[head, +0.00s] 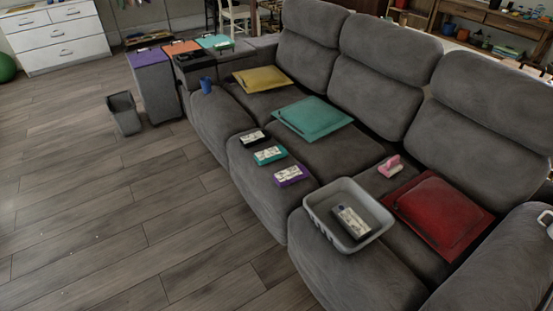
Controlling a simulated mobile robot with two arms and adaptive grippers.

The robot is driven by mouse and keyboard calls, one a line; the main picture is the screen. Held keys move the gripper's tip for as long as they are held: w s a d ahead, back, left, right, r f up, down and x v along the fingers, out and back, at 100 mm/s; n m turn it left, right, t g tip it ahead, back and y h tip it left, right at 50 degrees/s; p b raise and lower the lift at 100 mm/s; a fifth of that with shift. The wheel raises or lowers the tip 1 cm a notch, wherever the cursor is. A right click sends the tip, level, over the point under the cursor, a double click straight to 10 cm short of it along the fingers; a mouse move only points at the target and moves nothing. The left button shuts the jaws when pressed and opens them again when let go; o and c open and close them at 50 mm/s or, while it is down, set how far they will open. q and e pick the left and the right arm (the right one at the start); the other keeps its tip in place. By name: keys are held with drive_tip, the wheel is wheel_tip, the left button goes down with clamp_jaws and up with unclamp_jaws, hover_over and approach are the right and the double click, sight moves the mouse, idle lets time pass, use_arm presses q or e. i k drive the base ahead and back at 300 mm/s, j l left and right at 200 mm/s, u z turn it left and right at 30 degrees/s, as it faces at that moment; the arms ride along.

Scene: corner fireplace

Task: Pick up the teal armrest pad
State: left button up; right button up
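A flat teal pad (213,41) lies on top at the sofa's far left arm, beside an orange pad (182,47) and a purple pad (149,57). A small dark green item (225,46) seems to lie on its front edge. A larger teal square pad (312,117) lies flat on the middle seat of the grey sofa (370,75). Neither of my grippers shows in the head view.
A grey bin (345,186) holding a dark labelled box stands on the near seat, by a red pad (440,213). Several small boxes line the seat's front. A dark open bin (124,113) stands on the floor. The wooden floor at left is clear.

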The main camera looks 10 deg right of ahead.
sight(268, 154)
drive_tip(key=i+j+z, duration=0.45)
drive_tip(key=i+j, duration=0.35)
drive_tip(key=j, duration=0.15)
